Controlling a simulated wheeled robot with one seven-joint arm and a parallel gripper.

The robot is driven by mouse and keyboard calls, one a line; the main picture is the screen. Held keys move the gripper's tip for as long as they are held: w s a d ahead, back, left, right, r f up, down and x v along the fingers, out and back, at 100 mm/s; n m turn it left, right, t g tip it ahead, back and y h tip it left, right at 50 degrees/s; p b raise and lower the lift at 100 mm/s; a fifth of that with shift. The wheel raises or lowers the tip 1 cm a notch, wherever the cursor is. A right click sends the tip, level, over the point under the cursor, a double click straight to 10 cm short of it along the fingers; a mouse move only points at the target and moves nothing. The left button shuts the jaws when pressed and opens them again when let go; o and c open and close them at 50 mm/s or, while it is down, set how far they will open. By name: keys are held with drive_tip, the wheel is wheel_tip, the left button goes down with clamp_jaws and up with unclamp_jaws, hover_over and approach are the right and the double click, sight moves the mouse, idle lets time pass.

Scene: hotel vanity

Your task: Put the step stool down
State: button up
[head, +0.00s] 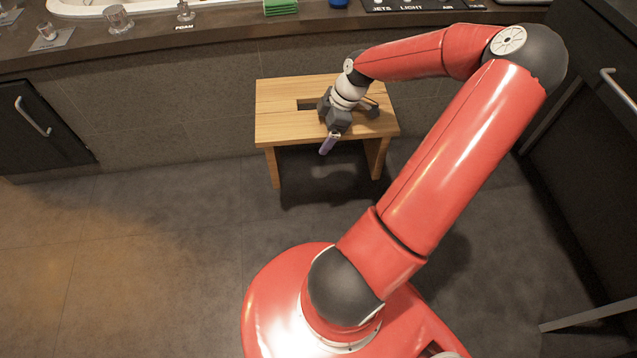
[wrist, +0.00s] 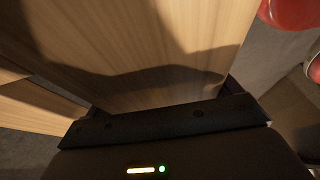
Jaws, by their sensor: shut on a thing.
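The step stool (head: 285,123) is light wood with a slot in its top, and it stands upright in front of the vanity in the head view. My gripper (head: 331,131) is shut on the stool's top board, between the slot and the front edge. One purple finger shows at the front edge; the other is hidden. In the wrist view the wooden top (wrist: 130,50) fills much of the picture, close against my gripper (wrist: 160,113). Both front legs show, with a dark shadow below. I cannot tell whether the feet touch the floor.
The vanity counter (head: 230,34) runs behind the stool, with glasses (head: 117,18) and a green cloth stack (head: 280,6) on it. A dark cabinet with a handle (head: 618,88) is at right. Grey floor (head: 150,230) is clear at left.

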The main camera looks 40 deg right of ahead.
drive_tip(key=shift+d+r, duration=0.1)
drive_tip(key=shift+d, duration=0.25)
wheel_tip(320, 180, down, 20)
drive_tip(key=b, duration=0.4)
drive_tip(key=shift+r+n+b, duration=0.15)
drive_tip(key=shift+n+b, duration=0.15)
drive_tip(key=shift+b, duration=0.05)
drive_tip(key=shift+d, duration=0.1)
drive_tip(key=o, duration=1.8)
drive_tip(key=shift+s, duration=0.15)
